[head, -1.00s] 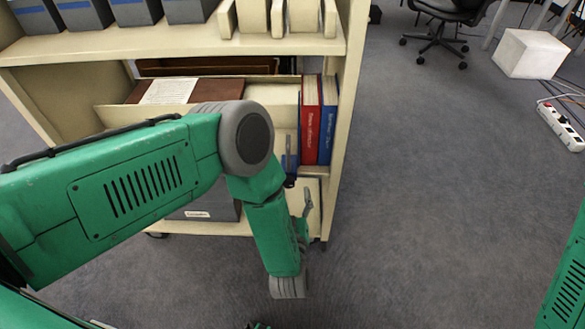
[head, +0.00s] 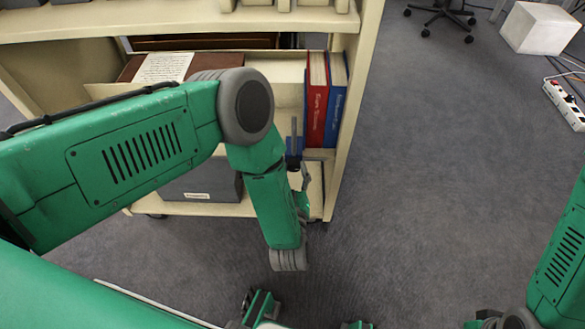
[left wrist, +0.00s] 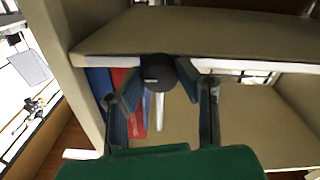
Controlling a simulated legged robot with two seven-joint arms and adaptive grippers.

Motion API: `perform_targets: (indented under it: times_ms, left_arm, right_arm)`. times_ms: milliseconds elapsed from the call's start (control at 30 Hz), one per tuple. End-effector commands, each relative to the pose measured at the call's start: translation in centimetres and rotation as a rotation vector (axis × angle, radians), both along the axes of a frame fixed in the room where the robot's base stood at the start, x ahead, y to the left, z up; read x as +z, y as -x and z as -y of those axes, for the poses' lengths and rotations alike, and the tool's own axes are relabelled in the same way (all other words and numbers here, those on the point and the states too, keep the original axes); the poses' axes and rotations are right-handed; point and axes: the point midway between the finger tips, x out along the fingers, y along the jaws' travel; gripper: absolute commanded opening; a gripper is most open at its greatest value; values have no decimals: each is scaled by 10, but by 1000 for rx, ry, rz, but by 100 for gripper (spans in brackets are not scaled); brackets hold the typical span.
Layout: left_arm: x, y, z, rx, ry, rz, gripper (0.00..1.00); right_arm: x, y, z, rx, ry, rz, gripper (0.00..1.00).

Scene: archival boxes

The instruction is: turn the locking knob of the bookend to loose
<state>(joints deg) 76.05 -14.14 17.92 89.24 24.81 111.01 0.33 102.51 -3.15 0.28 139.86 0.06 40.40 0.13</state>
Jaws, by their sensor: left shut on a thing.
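The dark round locking knob (left wrist: 158,72) shows in the left wrist view at the edge of a beige panel, with a pale narrow bar below it. My left gripper (left wrist: 167,80) has a fingertip on each side of the knob and is shut on it. In the head view my left gripper (head: 297,160) is at the cart's lower shelf, beside the books and partly behind my arm. The knob cannot be made out there, and I cannot tell the bookend's full outline. My right gripper is not clearly in view; only part of the right arm shows at lower right.
A red book (head: 317,105) and a blue book (head: 337,98) stand upright against the cart's right side panel (head: 357,100). A grey box (head: 205,184) sits on the bottom shelf. The carpet (head: 430,170) right of the cart is clear. A white cube (head: 535,28) and power strip (head: 565,105) lie farther off.

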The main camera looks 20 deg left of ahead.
Motion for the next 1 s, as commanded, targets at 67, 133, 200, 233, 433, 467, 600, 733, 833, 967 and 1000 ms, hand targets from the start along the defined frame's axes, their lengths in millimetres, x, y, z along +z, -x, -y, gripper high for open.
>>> perform_targets:
  times_ms: [67, 133, 200, 233, 433, 467, 600, 733, 833, 967, 1000]
  left_arm:
    - [1, -2, -4, 10, -3, 4, 0]
    - [1, -2, -5, 14, 3, 7, 0]
    - [1, -2, -6, 16, 18, 12, 0]
    - [1, -2, -6, 16, 29, 15, 0]
    - [2, -2, -7, 16, 141, 47, 0]
    - [2, -3, -7, 16, 165, 53, 0]
    - [2, -2, -8, 16, 284, 88, 0]
    - [2, -3, -8, 18, 401, 122, 0]
    - [2, -3, -9, 19, 491, 148, 0]
    - [1, -3, -9, 19, 610, 182, 0]
    - [1, -3, -9, 20, 647, 193, 0]
  right_arm:
    - [1, 0, 0, 0, 0, 0, 40]
    - [1, 0, 0, 0, 0, 0, 40]
    - [3, 0, 0, 0, 0, 0, 40]
    - [3, 0, 0, 0, 0, 0, 40]
    - [10, 0, 0, -1, 0, 0, 40]
    - [11, 0, 0, 0, 0, 0, 40]
    - [17, 0, 0, 0, 0, 0, 40]
    - [22, 0, 0, 0, 0, 0, 40]
    - [26, 0, 0, 0, 0, 0, 40]
    - [30, 0, 0, 0, 0, 0, 40]
    - [31, 0, 0, 0, 0, 0, 40]
